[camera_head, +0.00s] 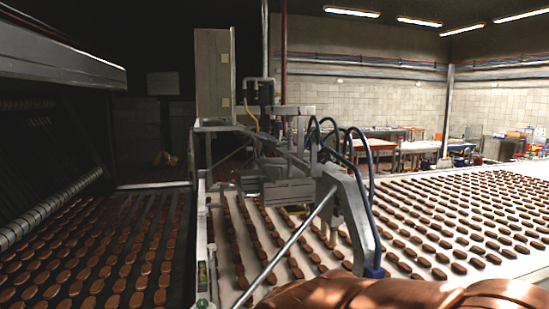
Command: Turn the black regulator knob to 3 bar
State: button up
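I cannot make out a black regulator knob or a pressure scale with certainty. A small dark fitting (265,93) sits beside the tall beige cabinet (213,75), near grey pipes, but it is too small and dark to identify. My gripper is not in view in the head view.
Conveyors with rows of brown biscuits run at left (95,255) and right (460,215). A grey machine arm (352,215) with dark hoses stands over the middle belt. A brown, glossy shape (400,294) fills the bottom edge. Tables (415,146) stand at the back.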

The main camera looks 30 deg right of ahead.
aim_at(323, 158)
jog(key=u, duration=2.15)
jog(key=k, duration=1.15)
jog(key=z, duration=1.55)
